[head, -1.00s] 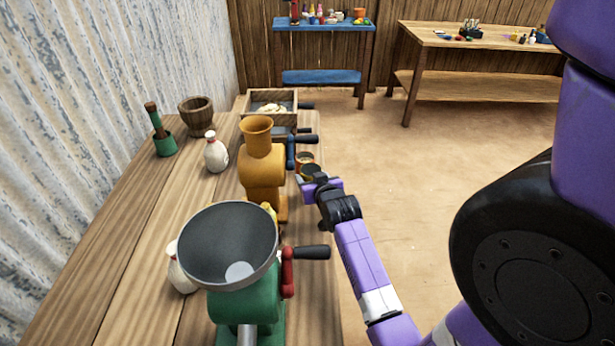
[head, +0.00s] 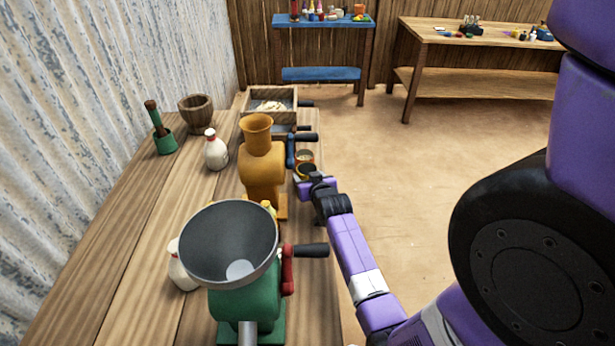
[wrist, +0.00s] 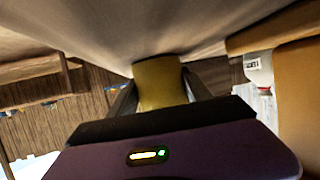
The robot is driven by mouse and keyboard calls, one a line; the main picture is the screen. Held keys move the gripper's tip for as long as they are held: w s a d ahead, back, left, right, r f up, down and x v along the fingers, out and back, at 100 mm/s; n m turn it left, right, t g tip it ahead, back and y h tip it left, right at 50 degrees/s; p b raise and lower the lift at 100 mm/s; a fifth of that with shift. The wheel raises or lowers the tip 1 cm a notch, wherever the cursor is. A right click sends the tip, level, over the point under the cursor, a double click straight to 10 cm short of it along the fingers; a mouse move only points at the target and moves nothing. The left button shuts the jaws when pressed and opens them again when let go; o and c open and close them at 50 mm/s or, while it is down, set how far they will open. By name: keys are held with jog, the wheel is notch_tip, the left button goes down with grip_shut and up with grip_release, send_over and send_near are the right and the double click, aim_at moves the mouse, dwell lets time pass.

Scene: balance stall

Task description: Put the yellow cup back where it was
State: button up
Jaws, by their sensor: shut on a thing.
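The yellow cup (wrist: 160,82) is between the two fingers of my gripper (wrist: 160,98) in the wrist view. In the head view the cup (head: 306,171) shows a yellow rim and a dark inside, beside the orange mill (head: 262,170). My gripper (head: 308,181) is shut on the cup near the table's right edge. The gripper hides the cup's lower part, and I cannot tell whether it touches the table. An orange-brown cup (head: 304,156) stands just beyond it.
A green mill (head: 240,305) with a grey hopper and red crank stands nearer. A blue crank (head: 292,150) is close to the cups. A wooden box (head: 270,95), white bottle (head: 215,152) and mortar (head: 195,113) are further back. The floor at right is clear.

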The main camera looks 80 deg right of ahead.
jog(key=o, duration=1.5)
jog(key=shift+f, duration=0.1)
jog(key=shift+r, duration=0.2)
jog(key=v, duration=1.2)
jog(key=shift+a, duration=0.1)
